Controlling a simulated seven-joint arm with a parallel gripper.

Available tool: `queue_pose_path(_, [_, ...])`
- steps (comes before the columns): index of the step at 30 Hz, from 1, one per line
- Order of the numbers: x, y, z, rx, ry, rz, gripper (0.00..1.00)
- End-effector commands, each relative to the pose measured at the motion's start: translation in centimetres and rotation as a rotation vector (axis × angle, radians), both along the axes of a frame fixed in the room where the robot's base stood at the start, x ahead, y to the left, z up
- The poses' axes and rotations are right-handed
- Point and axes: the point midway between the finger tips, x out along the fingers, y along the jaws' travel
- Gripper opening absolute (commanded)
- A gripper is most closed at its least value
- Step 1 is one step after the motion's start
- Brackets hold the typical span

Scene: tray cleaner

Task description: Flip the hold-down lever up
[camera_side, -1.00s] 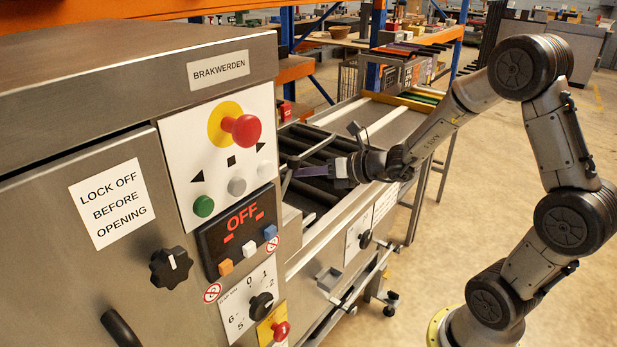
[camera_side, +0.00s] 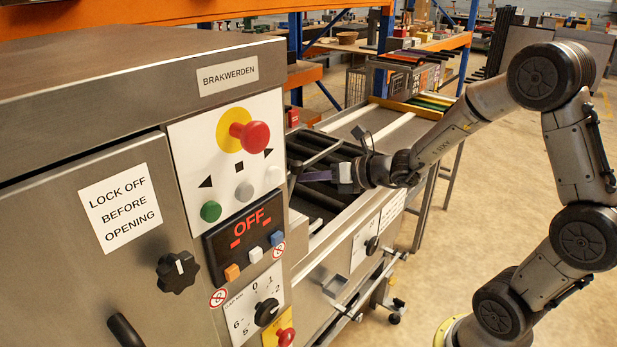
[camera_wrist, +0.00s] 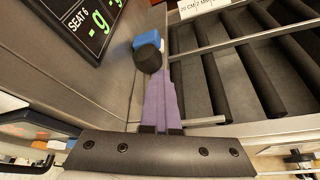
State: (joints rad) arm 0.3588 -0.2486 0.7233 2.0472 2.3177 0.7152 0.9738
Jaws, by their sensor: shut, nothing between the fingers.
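My gripper (camera_side: 304,178) is shut and empty, its purple fingers reaching over the black rollers beside the machine's front panel. In the wrist view the fingers (camera_wrist: 158,78) lie side by side, with their tips close under a round black knob (camera_wrist: 148,58) with a blue piece behind it. I cannot tell whether they touch. This knob may be the end of the hold-down lever; the lever is not clearly made out. Thin metal rods (camera_wrist: 240,38) cross above the rollers, and one light rod (camera_side: 325,152) shows in the side view.
The steel machine with its control panel (camera_side: 225,165) and red stop button (camera_side: 252,137) stands left of my gripper. The wrist view shows a display (camera_wrist: 82,22) at upper left. Black rollers (camera_wrist: 215,85) lie at right. The conveyor rail (camera_side: 350,213) runs along the near side.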

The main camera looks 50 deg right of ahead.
Motion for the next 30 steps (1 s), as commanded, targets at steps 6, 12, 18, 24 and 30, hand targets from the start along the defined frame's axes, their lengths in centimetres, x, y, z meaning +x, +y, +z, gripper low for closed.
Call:
queue_pose_path(6, [0.1,-0.3,-0.7,0.0,-0.014,0.009,0.0])
queue_pose_path(12, [-0.3,-1.8,-3.8,0.002,-0.002,-0.001,0.0])
queue_pose_path(18, [-3.5,-1.1,-2.1,-0.001,-0.006,-0.001,0.0])
queue_pose_path(24, [-6.8,-0.6,-1.0,-0.001,-0.004,-0.003,0.0])
queue_pose_path(30, [-8.9,-0.2,-0.2,0.0,-0.001,-0.002,0.0])
